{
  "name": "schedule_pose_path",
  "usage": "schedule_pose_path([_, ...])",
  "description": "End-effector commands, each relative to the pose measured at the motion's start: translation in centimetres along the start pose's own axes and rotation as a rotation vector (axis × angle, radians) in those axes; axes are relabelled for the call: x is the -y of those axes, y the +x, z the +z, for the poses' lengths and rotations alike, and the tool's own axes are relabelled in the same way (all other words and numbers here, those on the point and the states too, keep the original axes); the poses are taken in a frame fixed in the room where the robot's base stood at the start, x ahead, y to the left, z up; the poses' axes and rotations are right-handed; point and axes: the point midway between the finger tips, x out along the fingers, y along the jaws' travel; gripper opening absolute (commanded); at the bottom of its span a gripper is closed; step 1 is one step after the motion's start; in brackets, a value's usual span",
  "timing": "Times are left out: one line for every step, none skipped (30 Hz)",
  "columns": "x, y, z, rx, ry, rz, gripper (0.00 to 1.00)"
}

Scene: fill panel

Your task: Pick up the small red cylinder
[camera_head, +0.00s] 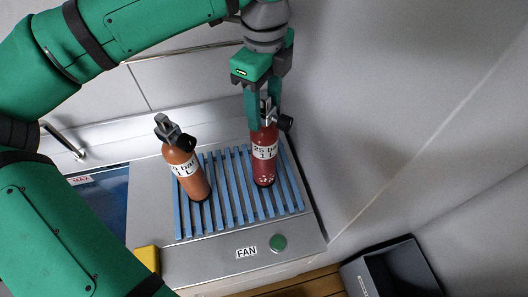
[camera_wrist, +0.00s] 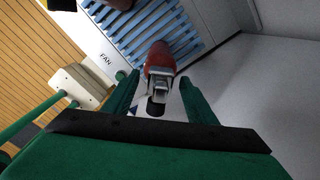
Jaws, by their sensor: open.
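The small red cylinder (camera_head: 264,160) stands upright on the right part of a blue slatted rack, with a label reading 1 L and a dark valve on top. In the wrist view the red cylinder (camera_wrist: 159,60) lies ahead, between the fingers, its valve towards the camera. My gripper (camera_head: 264,118) is open and points down over the cylinder, with its fingers on either side of the valve and upper end. In the wrist view my gripper's fingers (camera_wrist: 160,88) show a gap on both sides of the valve. Whether a finger touches the cylinder I cannot tell.
An orange cylinder (camera_head: 186,170) with a valve stands on the rack (camera_head: 226,190) to the left. A panel marked FAN with a green button (camera_head: 278,243) is in front. A dark open box (camera_head: 400,272) stands at lower right. A grey wall rises close on the right.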

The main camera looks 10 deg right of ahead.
Motion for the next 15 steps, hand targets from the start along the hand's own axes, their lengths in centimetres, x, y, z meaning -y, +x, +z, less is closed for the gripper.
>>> schedule_pose_path([0.00, -0.01, 0.00, 0.000, 0.000, 0.000, 0.52])
schedule_pose_path([0.00, -0.02, 0.01, 0.000, 0.000, 0.000, 0.52])
schedule_pose_path([0.00, -0.03, 0.01, 0.000, 0.000, 0.000, 0.52])
schedule_pose_path([0.00, -0.03, 0.01, 0.000, 0.000, 0.000, 0.49])
schedule_pose_path([0.00, -0.03, 0.01, 0.000, 0.000, 0.000, 0.42])
schedule_pose_path([0.00, -0.04, 0.01, 0.000, 0.000, 0.000, 0.32])
schedule_pose_path([0.00, -0.04, 0.02, 0.000, -0.001, 0.000, 0.25])
schedule_pose_path([0.00, -0.04, 0.02, 0.000, -0.001, 0.000, 0.18])
schedule_pose_path([0.00, -0.04, 0.02, 0.000, -0.001, 0.000, 0.09])
schedule_pose_path([0.00, -0.05, 0.02, 0.000, -0.001, 0.000, 0.01])
schedule_pose_path([-0.01, -0.05, 0.02, 0.000, -0.001, 0.000, 0.00])
schedule_pose_path([-0.01, -0.05, 0.02, 0.000, -0.001, 0.000, 0.00])
schedule_pose_path([0.00, -0.05, 0.02, 0.000, -0.001, 0.000, 0.00])
schedule_pose_path([-0.01, -0.06, 0.02, 0.000, -0.001, 0.000, 0.00])
schedule_pose_path([-0.01, -0.06, 0.02, 0.000, -0.001, 0.000, 0.00])
